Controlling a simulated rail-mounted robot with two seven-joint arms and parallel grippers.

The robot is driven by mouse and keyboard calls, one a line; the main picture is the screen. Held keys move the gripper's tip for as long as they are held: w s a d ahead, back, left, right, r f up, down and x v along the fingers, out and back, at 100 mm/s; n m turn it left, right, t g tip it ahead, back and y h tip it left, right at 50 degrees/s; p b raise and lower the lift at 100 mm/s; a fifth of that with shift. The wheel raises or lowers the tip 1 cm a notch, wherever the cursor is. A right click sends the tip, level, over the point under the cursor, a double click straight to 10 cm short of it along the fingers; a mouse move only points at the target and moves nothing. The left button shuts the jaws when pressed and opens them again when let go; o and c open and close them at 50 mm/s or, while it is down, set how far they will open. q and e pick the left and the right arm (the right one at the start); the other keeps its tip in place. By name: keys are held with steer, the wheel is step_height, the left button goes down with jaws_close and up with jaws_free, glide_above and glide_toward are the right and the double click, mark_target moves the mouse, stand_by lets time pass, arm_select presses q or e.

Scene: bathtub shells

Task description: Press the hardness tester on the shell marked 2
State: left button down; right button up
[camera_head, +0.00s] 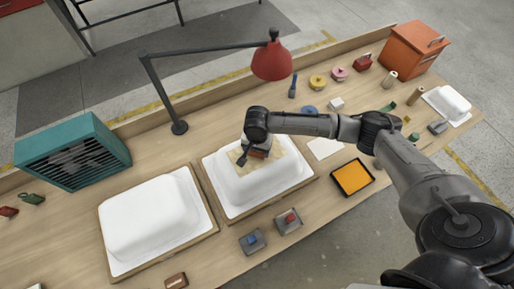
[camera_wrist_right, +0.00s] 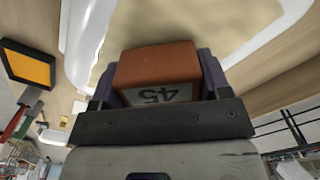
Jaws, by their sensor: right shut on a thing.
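My right gripper (camera_head: 257,148) is over the middle white shell (camera_head: 238,187), at a beige patch on its top. It is shut on the orange-red hardness tester (camera_wrist_right: 158,65), held between both fingers in the wrist view. The tester's grey face shows digits that seem to read 45, turned around. Its lower end is hidden, so I cannot tell whether it touches the shell. A second large white shell (camera_head: 150,222) lies on a board to the left. No number marking is readable on either shell. My left gripper is not in view.
A red lamp (camera_head: 272,61) stands behind the shells. A teal heater-like box (camera_head: 73,151) is at the left. Two small grey blocks, one blue-topped (camera_head: 252,240) and one red-topped (camera_head: 289,219), sit in front. An orange-yellow tray (camera_head: 352,178) lies to the right.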

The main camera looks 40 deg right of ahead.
steer(key=shift+f, duration=0.1)
stand_by(0.7)
steer(key=shift+p, duration=0.4)
stand_by(0.4)
stand_by(0.5)
step_height(320, 180, up, 4)
steer(key=p, duration=0.5)
steer(key=shift+f, duration=0.15)
steer(key=shift+r+p, duration=1.7)
steer(key=shift+p, duration=0.65)
